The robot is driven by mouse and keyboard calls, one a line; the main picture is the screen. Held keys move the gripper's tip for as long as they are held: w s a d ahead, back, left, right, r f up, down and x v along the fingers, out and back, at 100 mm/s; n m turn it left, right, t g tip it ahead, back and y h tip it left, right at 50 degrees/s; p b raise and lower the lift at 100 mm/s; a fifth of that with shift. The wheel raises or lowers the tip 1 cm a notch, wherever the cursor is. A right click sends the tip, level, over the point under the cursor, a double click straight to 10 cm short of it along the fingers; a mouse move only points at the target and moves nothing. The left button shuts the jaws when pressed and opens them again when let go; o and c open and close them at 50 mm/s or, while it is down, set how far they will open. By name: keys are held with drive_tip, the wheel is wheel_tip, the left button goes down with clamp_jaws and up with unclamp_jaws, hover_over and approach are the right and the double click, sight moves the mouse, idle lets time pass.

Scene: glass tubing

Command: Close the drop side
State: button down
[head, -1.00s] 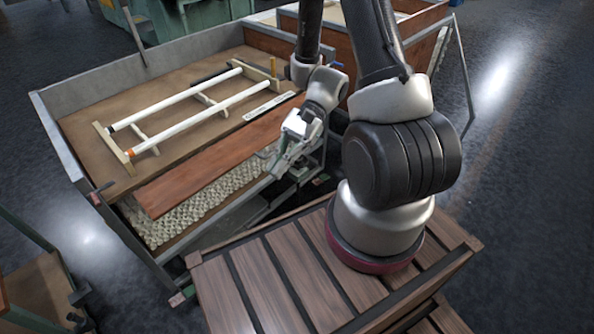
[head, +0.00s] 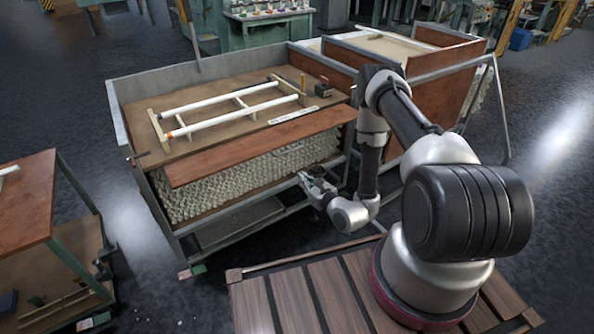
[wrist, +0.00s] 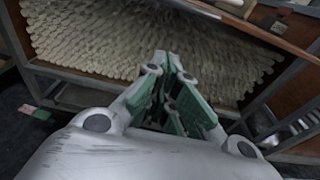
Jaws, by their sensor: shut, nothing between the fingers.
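A long reddish-brown board (head: 255,148) runs along the near edge of the grey-framed cart (head: 118,110). It lies above the exposed ends of stacked glass tubing (head: 250,180); I cannot tell whether it is the drop side or how it is fixed. The tubing (wrist: 120,45) fills much of the wrist view, with part of the board (wrist: 265,28) at the top right. My gripper (head: 312,178) is in front of the cart's near side, close to its lower front rail, toward the right end. In the wrist view its green-padded fingers (wrist: 168,62) are shut and empty; contact with the rail cannot be told.
A white tube frame (head: 235,108) lies on the cart's top. A second cart with reddish sides (head: 440,85) adjoins at the right. A slatted wooden deck (head: 300,295) is below my arm. A small trolley (head: 30,195) stands left, with open floor between.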

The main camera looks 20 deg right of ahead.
drive_tip(key=w+a+r, duration=0.2)
drive_tip(key=w+a, duration=0.1)
drive_tip(key=w, duration=0.5)
drive_tip(key=shift+w+r, duration=0.2)
drive_tip(key=shift+r, duration=0.15)
drive_tip(key=shift+d, duration=0.1)
